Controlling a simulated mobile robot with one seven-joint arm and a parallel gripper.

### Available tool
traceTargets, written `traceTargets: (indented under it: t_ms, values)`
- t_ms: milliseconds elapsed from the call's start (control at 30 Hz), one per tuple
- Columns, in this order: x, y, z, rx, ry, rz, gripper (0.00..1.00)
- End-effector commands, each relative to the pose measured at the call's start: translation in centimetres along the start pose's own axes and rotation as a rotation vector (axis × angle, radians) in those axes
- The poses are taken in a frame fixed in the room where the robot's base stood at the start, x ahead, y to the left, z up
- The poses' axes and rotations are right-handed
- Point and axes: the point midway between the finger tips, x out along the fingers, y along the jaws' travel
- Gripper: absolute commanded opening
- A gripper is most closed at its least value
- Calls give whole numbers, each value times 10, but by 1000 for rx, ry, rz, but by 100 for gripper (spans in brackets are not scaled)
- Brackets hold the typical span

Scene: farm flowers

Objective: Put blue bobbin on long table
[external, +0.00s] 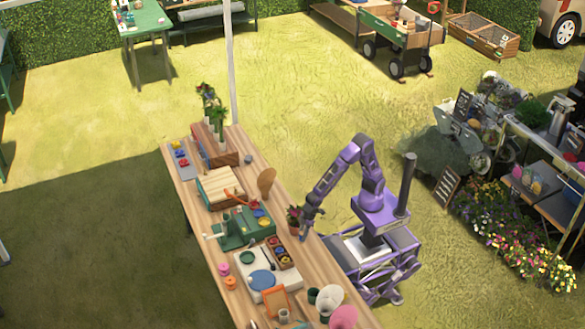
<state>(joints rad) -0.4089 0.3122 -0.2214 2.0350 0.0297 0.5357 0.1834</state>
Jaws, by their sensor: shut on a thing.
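The long table (312,262) is a wooden table running from the middle of the external view down to its bottom edge. My gripper (306,223) is low over its right side, beside a small potted plant (293,219). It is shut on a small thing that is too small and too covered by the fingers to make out. I cannot tell from this view whether that thing is the blue bobbin or whether it touches the table. No other blue bobbin can be picked out for sure.
A green machine (238,228), a wooden box (218,188), a blue disc (262,280) on a white board and an orange frame (275,301) crowd the table. Pale funnel shapes (328,297) stand near its front end. Bare wood shows along the right edge near my gripper.

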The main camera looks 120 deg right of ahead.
Motion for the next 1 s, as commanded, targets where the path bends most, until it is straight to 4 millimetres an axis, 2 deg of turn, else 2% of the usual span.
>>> traceTargets:
  t_ms: [33, 267, 433, 833, 867, 1000]
  values:
    - [10, 0, 3, 0, -1, 1, 0]
    - [27, 1, 7, 2, -1, 0, 0]
    - [51, 1, 14, 2, -1, 1, 0]
    - [58, 1, 15, 2, 1, 0, 0]
    - [58, 1, 15, 1, 1, 0, 39]
    - [56, 1, 15, 1, 1, 0, 64]
